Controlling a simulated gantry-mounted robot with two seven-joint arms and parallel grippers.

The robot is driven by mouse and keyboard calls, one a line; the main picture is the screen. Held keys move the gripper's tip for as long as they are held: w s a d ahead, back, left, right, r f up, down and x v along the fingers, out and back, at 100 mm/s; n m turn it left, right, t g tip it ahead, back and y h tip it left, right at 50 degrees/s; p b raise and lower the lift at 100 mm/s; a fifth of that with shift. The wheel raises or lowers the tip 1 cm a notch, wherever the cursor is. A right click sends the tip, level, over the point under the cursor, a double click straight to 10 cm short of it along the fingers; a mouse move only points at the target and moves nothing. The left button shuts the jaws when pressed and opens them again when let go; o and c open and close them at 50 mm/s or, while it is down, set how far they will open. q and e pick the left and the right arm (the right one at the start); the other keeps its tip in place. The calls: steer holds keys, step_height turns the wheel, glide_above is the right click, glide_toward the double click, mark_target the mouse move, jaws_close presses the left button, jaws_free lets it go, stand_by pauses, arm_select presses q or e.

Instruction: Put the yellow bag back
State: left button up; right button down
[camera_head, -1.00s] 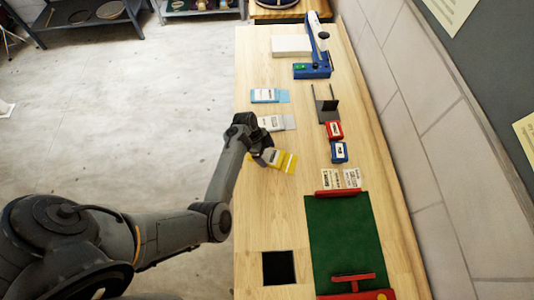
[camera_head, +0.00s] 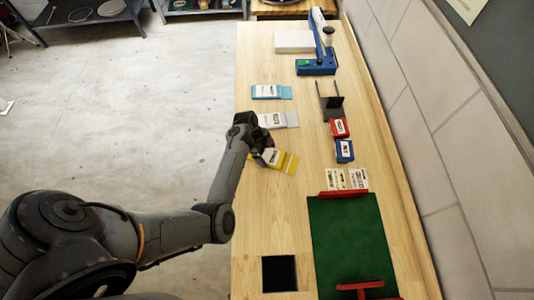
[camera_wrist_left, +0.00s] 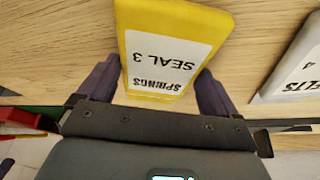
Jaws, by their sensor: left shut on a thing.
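The yellow bag (camera_head: 289,163) is near the left edge of the bench, just in front of the grey-white packet. In the left wrist view the yellow bag (camera_wrist_left: 180,12) has a white label reading "SPRINGS SEAL 3". My left gripper (camera_head: 266,155) is shut on it. In the left wrist view the fingers of my left gripper (camera_wrist_left: 157,88) flank the bag on both sides. I cannot tell whether the bag touches the bench top. My right gripper is not in view.
A grey-white packet (camera_head: 280,120) and a blue packet (camera_head: 271,91) lie beyond. Red (camera_head: 339,128) and blue (camera_head: 344,150) boxes, small cards (camera_head: 346,179), a green mat (camera_head: 350,240) and a dark square (camera_head: 279,273) are on the bench. A blue sealer-like device (camera_head: 316,66) stands behind.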

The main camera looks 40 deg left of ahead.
arm_select(q)
steer(key=shift+f, duration=0.2)
steer(key=o, duration=0.7)
steer(key=shift+o, duration=0.2)
steer(key=shift+r, duration=0.15)
steer(key=shift+r, duration=0.2)
steer(key=v, duration=1.1)
steer(key=s+a+r+n+y, duration=0.1)
steer(key=s+a+n+y, duration=0.1)
steer(key=s+n+y, duration=0.4)
steer(key=s+d+r+n+t+h, duration=0.1)
steer(key=s+d+r+n, duration=0.1)
steer(key=s+d, duration=0.5)
steer(key=s+d+r+n+h, duration=0.1)
steer(key=s+d+r+n, duration=0.1)
steer(key=s+d, duration=0.6)
steer(key=d+n, duration=0.1)
steer(key=d, duration=0.3)
steer(key=shift+s+d+r+t, duration=0.15)
steer(key=shift+d+r+t, duration=0.05)
steer(key=shift+r+t, duration=0.2)
